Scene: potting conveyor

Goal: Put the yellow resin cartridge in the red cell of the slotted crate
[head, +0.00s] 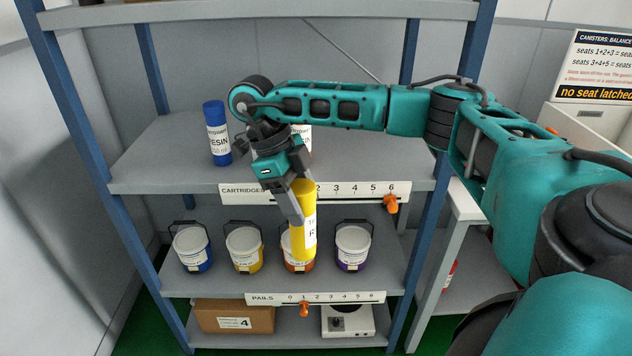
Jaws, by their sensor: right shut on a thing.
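The yellow resin cartridge (302,243) hangs nearly upright, in front of the shelf rack. My right gripper (298,203) is shut on its upper part. A white label shows on the cartridge's right side. The cartridge overlaps the front edge of the cartridge shelf and partly covers one pail behind it. My left gripper is not in view. The slotted crate and its red cell are not in view.
A blue resin cartridge (216,134) stands on the cartridge shelf (150,166); another labelled item is mostly hidden behind my gripper. Several pails, including a purple one (352,247), line the shelf below. A cardboard box (235,318) and white device (347,322) sit lowest.

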